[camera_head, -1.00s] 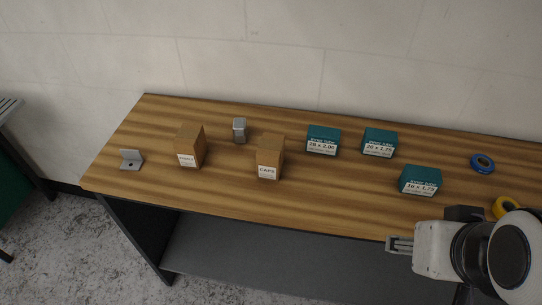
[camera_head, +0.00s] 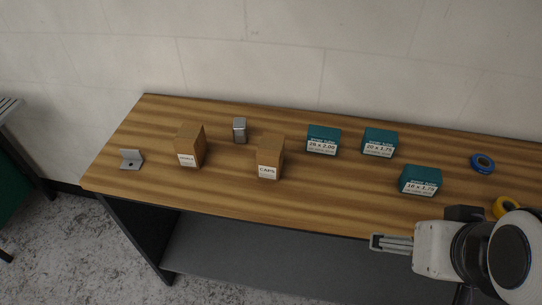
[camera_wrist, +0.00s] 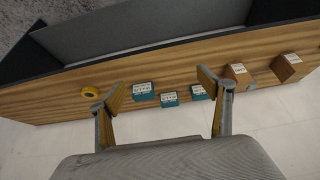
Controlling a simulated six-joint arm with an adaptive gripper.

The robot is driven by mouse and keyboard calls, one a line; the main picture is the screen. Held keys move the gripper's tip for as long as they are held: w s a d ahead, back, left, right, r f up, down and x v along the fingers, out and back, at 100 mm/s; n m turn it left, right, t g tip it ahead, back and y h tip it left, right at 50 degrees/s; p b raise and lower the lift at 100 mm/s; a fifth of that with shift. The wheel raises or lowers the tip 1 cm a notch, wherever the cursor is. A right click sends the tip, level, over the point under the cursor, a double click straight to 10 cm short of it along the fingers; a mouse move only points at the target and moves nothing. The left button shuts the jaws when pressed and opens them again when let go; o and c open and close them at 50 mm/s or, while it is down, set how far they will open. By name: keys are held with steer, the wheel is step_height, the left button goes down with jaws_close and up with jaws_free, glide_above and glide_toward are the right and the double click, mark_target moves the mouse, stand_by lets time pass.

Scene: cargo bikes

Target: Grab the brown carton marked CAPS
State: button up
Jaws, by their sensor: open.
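The brown carton marked CAPS (camera_head: 270,157) stands upright on the wooden bench, left of the middle in the head view, its white label facing the front edge. In the wrist view a brown carton (camera_wrist: 239,76), likely the same one, shows just right of the right finger; its label is too small to read. My gripper (camera_head: 374,243) is at the bench's front edge on the right, well apart from the carton. In the wrist view my gripper (camera_wrist: 161,92) has its fingers spread wide, with nothing held between them.
Another brown carton (camera_head: 191,147) stands left of CAPS, with a small grey metal block (camera_head: 240,130) behind and between them. A metal bracket (camera_head: 131,160) lies far left. Teal boxes (camera_head: 322,140) stand to the right, with blue tape (camera_head: 482,163) and yellow tape (camera_head: 507,207) beyond.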

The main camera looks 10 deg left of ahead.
steer(key=shift+w, duration=0.1)
steer(key=m+g+y, duration=0.4)
steer(key=m, duration=1)
glide_toward(274, 145)
steer(key=s+d, duration=0.4)
steer(key=d, duration=0.1)
steer(key=w+a+f+m, duration=0.1)
steer(key=a+f, duration=0.1)
steer(key=w+a+f+m, duration=0.1)
steer(key=w+a+f, duration=0.1)
steer(key=f, duration=0.1)
steer(key=w+a+f+m+g, duration=0.1)
steer(key=w+a+f+m, duration=0.1)
steer(key=a, duration=0.1)
steer(key=shift+w+a+f, duration=0.1)
steer(key=shift+f, duration=0.05)
steer(key=shift+w+a+f+y, duration=0.15)
steer(key=shift+a+f+y, duration=0.15)
steer(key=shift+a, duration=0.05)
steer(key=shift+f, duration=0.1)
